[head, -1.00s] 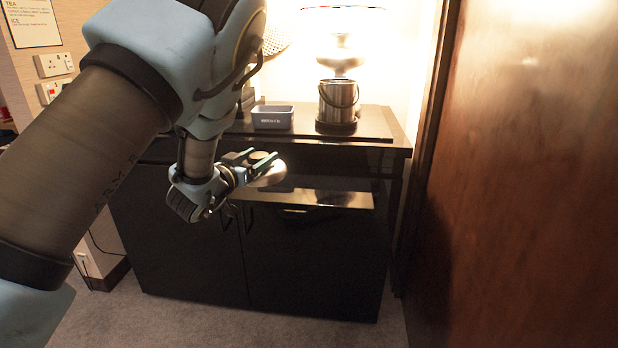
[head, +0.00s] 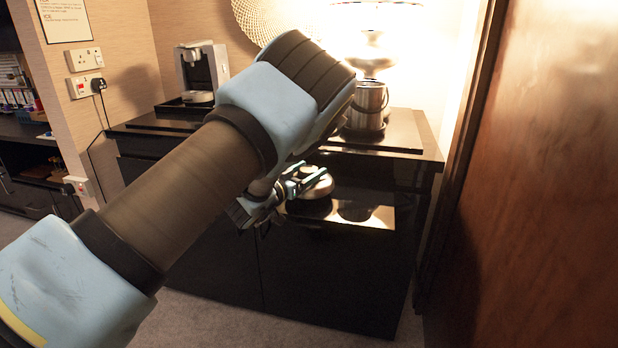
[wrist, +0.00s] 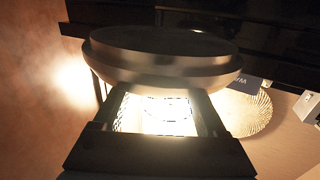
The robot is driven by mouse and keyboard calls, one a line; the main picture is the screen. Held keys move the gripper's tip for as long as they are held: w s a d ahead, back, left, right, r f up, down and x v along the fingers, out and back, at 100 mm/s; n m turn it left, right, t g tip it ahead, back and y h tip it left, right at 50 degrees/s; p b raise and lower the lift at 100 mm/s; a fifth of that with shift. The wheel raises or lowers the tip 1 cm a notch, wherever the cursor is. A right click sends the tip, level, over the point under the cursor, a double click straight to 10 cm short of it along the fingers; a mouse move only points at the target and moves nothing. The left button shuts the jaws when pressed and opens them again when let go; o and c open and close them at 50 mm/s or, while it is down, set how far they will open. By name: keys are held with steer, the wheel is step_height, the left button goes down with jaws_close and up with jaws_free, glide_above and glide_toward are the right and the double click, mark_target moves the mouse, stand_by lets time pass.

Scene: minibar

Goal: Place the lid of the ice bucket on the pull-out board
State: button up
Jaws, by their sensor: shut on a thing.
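My gripper (head: 298,182) is shut on the round silver lid (head: 318,184) in the head view. In the wrist view the lid (wrist: 165,58) fills the upper middle, at the tips of my gripper (wrist: 160,92). The pull-out board (head: 378,216) is a glossy shelf at the cabinet's front. The lid is over the board's left part; a dark patch shows beneath it, and I cannot tell whether it touches. My arm hides the board's left end. The steel ice bucket (head: 366,105) stands open on the countertop behind, its handle hanging down.
The dark cabinet (head: 330,275) carries a tray with the bucket. A lit lamp (head: 372,62) stands behind. A coffee machine (head: 202,68) is at the back left. A brown wooden panel (head: 530,180) borders the right. The board's right part looks clear.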

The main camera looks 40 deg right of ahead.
steer(key=shift+f, duration=1.2)
steer(key=o, duration=1.5)
steer(key=shift+f, duration=0.1)
steer(key=shift+c, duration=0.2)
